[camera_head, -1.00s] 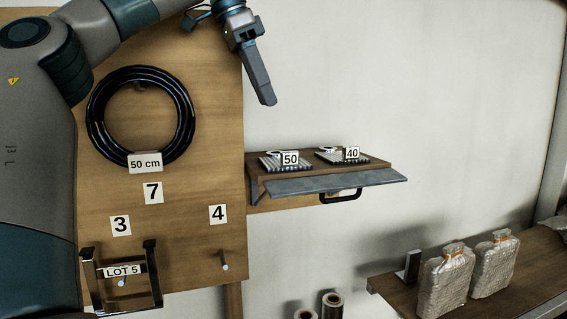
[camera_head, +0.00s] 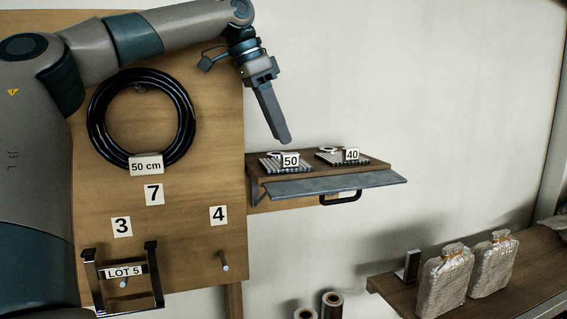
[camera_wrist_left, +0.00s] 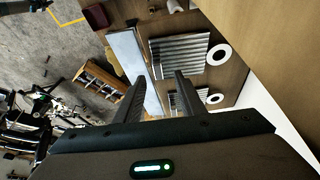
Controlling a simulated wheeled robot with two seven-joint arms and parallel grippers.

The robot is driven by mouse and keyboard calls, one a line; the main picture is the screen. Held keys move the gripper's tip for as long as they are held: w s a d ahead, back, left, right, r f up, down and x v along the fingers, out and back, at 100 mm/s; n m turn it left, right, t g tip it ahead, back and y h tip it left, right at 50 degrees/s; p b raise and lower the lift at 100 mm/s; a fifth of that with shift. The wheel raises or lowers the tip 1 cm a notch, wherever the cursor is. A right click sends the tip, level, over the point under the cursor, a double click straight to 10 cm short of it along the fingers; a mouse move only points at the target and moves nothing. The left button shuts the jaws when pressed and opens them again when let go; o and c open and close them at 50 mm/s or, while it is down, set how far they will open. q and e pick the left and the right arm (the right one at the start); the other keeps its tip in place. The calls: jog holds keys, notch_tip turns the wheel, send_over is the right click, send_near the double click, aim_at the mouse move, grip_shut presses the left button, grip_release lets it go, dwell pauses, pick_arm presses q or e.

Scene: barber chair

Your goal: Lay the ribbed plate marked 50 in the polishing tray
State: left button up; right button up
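The ribbed plate marked 50 (camera_head: 272,164) lies at the left on the small wooden wall shelf, with its number tag at its right side. My left gripper (camera_head: 285,140) points down just above it, apart from it. In the left wrist view the two fingers (camera_wrist_left: 160,92) are spread with nothing between them. Two ribbed plates show beyond them, a larger one (camera_wrist_left: 182,54) and a partly hidden smaller one; their numbers cannot be read there. I cannot identify the polishing tray for certain. My right gripper is not in view.
A similar ribbed plate marked 40 (camera_head: 328,158) lies at the shelf's right. A grey slanted panel (camera_head: 335,184) and a black handle (camera_head: 341,198) front the shelf. A black hose coil (camera_head: 97,116) hangs at left. Wrapped packages (camera_head: 444,283) stand on the lower right bench.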

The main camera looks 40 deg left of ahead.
aim_at(284, 154)
pick_arm(q)
jog(key=shift+w+d+f+p, duration=0.15)
jog(key=shift+d+f+p, duration=0.1)
jog(key=shift+f+p, duration=0.3)
jog(key=shift+p+x, duration=0.3)
jog(key=shift+x, duration=0.8)
jog(key=shift+w+d+f, duration=0.15)
jog(key=shift+f, duration=0.55)
grip_shut()
